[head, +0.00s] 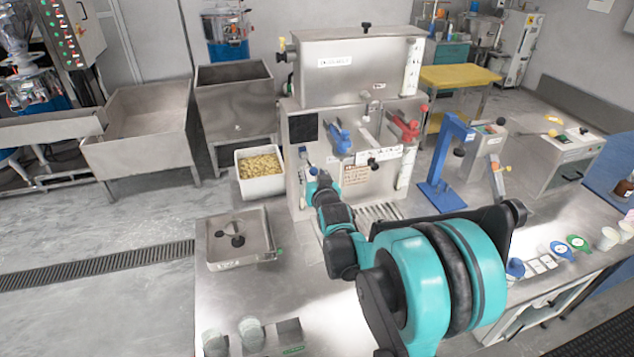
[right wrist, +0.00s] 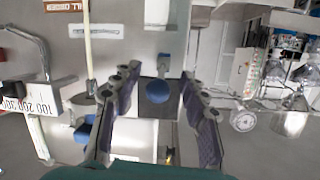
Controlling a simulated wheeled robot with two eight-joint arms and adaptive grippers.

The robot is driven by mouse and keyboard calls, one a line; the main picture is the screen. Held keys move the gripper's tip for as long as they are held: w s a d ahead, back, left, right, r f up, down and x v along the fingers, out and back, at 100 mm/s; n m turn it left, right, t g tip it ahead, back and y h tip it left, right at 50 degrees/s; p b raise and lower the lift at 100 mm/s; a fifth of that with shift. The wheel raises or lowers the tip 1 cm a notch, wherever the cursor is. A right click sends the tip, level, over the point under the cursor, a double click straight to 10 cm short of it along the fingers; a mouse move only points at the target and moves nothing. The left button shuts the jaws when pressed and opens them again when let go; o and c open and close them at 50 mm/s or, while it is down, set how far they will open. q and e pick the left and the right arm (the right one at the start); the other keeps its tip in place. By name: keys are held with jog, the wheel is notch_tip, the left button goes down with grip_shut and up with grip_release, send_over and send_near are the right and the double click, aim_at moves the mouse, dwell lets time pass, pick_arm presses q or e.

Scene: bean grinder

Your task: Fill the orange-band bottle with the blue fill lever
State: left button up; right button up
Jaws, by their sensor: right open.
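The steel machine (head: 305,130) carries a blue lever (head: 340,138) on its upper front, left of a red lever (head: 405,124). My right gripper (head: 310,168) is at the machine's lower left front, below and left of that blue lever; my own arm covers part of that area. In the right wrist view its two fingers (right wrist: 158,95) are spread, with a round blue knob (right wrist: 157,91) showing between them; neither finger visibly touches it. I cannot tell whether this knob belongs to the fill lever. I cannot make out an orange-band bottle. My left gripper is not in view.
A steel tray (head: 225,258) lies on the bench, left of my arm. A blue stand (head: 440,195) rises right of the machine. Small pale cups (head: 215,343) stand at the front left. A white bin of yellowish pieces (head: 260,168) is behind the bench.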

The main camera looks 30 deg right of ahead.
jog(key=v, duration=1.1)
jog(key=shift+s+a, duration=0.1)
jog(key=s+a+f+n+g+y+b, duration=0.2)
jog(key=s+a+f+g, duration=0.1)
jog(key=s+a+f, duration=0.4)
jog(key=s+a+f+n+g+y+b, duration=0.2)
jog(key=s+a+f+n+g+b, duration=0.1)
jog(key=s+a+f, duration=0.4)
jog(key=s+a+g, duration=0.1)
jog(key=s+a, duration=0.2)
jog(key=s, duration=0.2)
jog(key=shift+s+n+g+y, duration=0.3)
jog(key=shift+s+y, duration=0.1)
jog(key=shift+a, duration=0.1)
dwell(0.5)
